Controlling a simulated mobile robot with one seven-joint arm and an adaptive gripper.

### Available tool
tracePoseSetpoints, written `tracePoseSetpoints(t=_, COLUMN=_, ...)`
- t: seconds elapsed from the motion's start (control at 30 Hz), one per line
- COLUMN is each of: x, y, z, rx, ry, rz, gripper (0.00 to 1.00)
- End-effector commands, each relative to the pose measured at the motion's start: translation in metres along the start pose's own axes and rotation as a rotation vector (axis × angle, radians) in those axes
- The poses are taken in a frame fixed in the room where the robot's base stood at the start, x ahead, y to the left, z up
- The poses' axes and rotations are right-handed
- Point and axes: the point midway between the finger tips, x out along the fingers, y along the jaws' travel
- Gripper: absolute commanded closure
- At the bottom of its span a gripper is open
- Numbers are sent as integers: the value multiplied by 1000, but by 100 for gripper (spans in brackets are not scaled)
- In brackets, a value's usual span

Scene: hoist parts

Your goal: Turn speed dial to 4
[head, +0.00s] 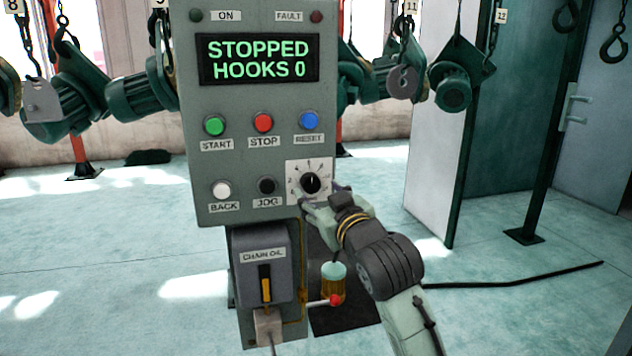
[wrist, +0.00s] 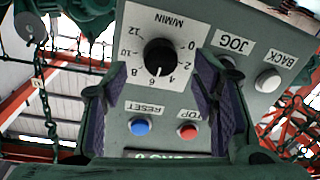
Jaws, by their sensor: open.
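The speed dial (head: 311,182) is a black knob on a white numbered plate at the lower right of the grey control panel (head: 240,160). In the wrist view the knob (wrist: 160,56) is near the top centre, inside a 0 to 12 scale marked M/MIN. Its white pointer mark appears to lie between 4 and 6. My gripper (head: 322,203) is just below and in front of the dial. In the wrist view my gripper (wrist: 158,80) is open, with one dark-padded finger on each side of the knob and visible gaps; no contact shows.
The display (head: 258,59) reads STOPPED HOOKS 0. The black JOG button (head: 266,186) is left of the dial, and the blue RESET button (head: 309,120) is above it. A chain oil box (head: 262,270) is below the panel. Hanging motors (head: 455,85) stand behind.

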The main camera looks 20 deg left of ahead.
Motion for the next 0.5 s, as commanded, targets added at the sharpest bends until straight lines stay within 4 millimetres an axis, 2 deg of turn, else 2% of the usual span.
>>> tracePoseSetpoints(t=0.1, x=20, y=0, z=-2, rx=0, ry=-2, rz=-2, gripper=46)
tracePoseSetpoints(t=0.2, x=30, y=0, z=-2, rx=0, ry=-1, rz=0, gripper=46)
tracePoseSetpoints(t=0.5, x=39, y=0, z=0, rx=-2, ry=1, rz=0, gripper=46)
